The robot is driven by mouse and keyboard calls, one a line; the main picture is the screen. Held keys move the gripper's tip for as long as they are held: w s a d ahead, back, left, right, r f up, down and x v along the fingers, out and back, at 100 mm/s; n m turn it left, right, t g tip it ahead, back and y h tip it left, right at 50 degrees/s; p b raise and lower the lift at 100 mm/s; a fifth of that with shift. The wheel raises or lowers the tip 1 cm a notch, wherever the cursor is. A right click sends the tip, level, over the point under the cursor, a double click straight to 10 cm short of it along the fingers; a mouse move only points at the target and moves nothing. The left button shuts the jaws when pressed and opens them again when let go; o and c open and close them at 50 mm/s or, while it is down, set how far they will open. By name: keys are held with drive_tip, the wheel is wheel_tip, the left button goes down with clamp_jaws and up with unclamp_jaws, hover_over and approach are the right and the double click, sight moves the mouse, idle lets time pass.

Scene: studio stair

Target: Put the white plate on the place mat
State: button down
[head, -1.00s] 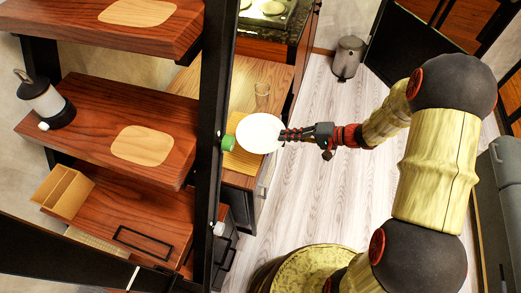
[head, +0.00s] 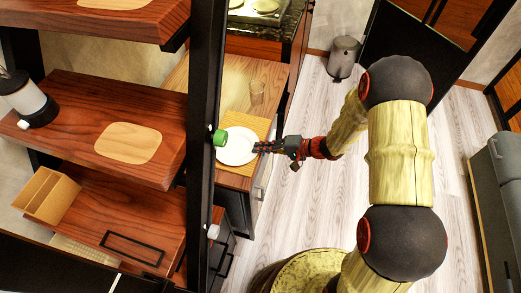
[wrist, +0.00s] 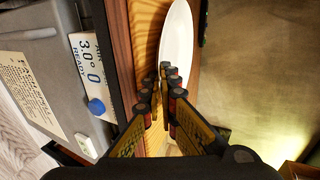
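The white plate (head: 237,146) looks nearly level over the yellow place mat (head: 262,126) on the wooden counter. It covers much of the mat; whether it touches the mat is hard to tell. My gripper (head: 262,147) is at the plate's right rim, reaching in from the right. In the wrist view the plate (wrist: 178,35) shows as a narrow oblique oval, its near end at my fingertips (wrist: 160,78). The fingers are close together with a narrow gap and appear shut on the rim. The fingertips hide the exact contact.
A green-capped item (head: 220,137) is close to the plate's left edge. A clear glass (head: 257,92) stands behind the mat. A black post (head: 205,130) and wooden shelves (head: 120,95) are at the left. Open floor (head: 310,190) is at the right.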

drive_tip(key=c, duration=2.6)
unclamp_jaws()
drive_tip(key=shift+o, duration=0.7)
drive_tip(key=shift+o, duration=0.7)
